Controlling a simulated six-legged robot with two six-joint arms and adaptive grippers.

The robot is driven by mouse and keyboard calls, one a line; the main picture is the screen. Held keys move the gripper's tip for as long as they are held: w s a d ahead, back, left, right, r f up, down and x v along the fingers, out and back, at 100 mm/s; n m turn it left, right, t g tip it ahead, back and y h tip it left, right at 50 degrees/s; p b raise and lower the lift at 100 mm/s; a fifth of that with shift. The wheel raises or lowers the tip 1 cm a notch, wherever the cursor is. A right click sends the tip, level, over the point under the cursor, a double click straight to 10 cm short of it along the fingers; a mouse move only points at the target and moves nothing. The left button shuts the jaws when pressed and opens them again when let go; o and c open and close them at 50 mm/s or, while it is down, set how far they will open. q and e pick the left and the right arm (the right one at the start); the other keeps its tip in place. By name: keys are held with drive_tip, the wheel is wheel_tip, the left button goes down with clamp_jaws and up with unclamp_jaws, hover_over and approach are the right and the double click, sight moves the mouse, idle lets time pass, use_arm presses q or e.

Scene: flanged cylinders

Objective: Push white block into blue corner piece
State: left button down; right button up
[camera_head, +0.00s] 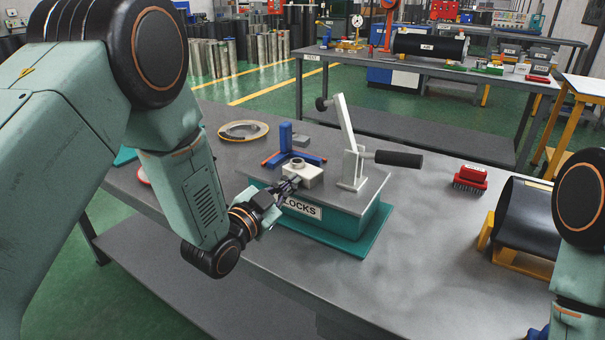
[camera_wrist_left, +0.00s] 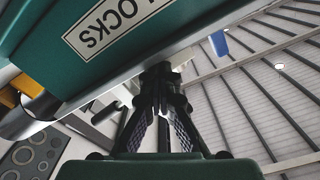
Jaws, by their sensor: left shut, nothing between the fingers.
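The white block (camera_head: 302,175), with a round boss on top, sits on the grey top of the teal fixture box (camera_head: 346,228) labelled "LOCKS". The blue corner piece (camera_head: 286,138) has an upright post and low arms with red edges, just behind the block. My left gripper (camera_head: 287,187) is shut and empty, its tips at the block's near left side; I cannot tell whether they touch. In the left wrist view its shut fingers (camera_wrist_left: 160,85) hide most of the block, and the blue piece (camera_wrist_left: 219,43) shows beyond. My right gripper is out of view.
A white toggle clamp (camera_head: 352,165) with a black handle (camera_head: 398,159) stands right of the block. A small grey block (camera_head: 300,140) lies by the corner piece.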

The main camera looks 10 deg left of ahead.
sight(300, 175)
use_arm(q)
drive_tip(key=shift+b+x, duration=0.55)
drive_tip(key=shift+x, duration=1.7)
idle(2.1)
drive_tip(key=shift+p+v, duration=0.65)
drive_tip(key=shift+v, duration=1.9)
drive_tip(key=shift+f, duration=0.1)
